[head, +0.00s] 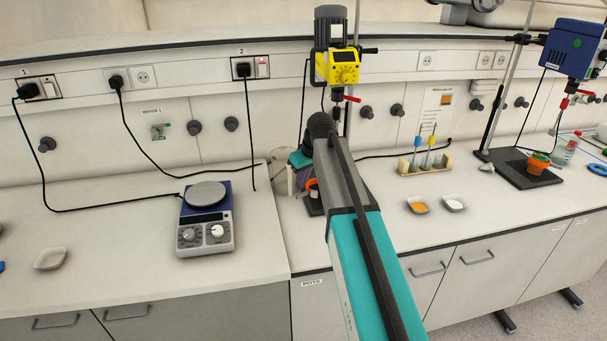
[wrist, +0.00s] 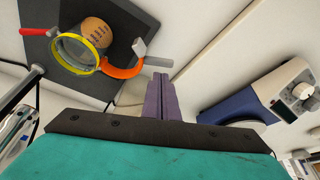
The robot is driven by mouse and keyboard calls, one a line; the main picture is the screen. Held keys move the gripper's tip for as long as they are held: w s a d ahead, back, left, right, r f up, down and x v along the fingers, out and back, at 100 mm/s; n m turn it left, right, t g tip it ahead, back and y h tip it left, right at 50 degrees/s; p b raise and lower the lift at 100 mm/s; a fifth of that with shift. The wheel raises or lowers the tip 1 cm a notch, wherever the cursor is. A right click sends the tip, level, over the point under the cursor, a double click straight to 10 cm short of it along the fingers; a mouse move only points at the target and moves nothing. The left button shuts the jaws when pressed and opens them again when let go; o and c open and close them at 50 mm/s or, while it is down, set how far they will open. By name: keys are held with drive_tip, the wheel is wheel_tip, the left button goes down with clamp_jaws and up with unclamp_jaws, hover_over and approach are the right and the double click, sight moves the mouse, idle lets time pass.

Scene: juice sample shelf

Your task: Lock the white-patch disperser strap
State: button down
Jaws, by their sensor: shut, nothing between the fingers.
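In the wrist view my gripper (wrist: 161,95) has its purple fingers shut together, with nothing between them. Ahead and to the left of it, an orange strap (wrist: 124,70) curves beside a yellow ring (wrist: 84,54). A pale grey-white block (wrist: 139,47) is at the strap's end, close to my fingertips but apparently apart from them.
A black base plate (wrist: 120,20) lies under the ring, with a red-handled part (wrist: 36,32) at its left. A hotplate stirrer (head: 206,220) stands left of my arm; a test-tube rack (head: 425,161) and a blue disperser (head: 573,47) are to the right.

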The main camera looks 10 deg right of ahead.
drive_tip(key=shift+p+x, duration=0.3)
drive_tip(key=shift+x, duration=1)
drive_tip(key=shift+s+a, duration=0.1)
drive_tip(key=shift+a, duration=0.15)
drive_tip(key=shift+n, duration=0.3)
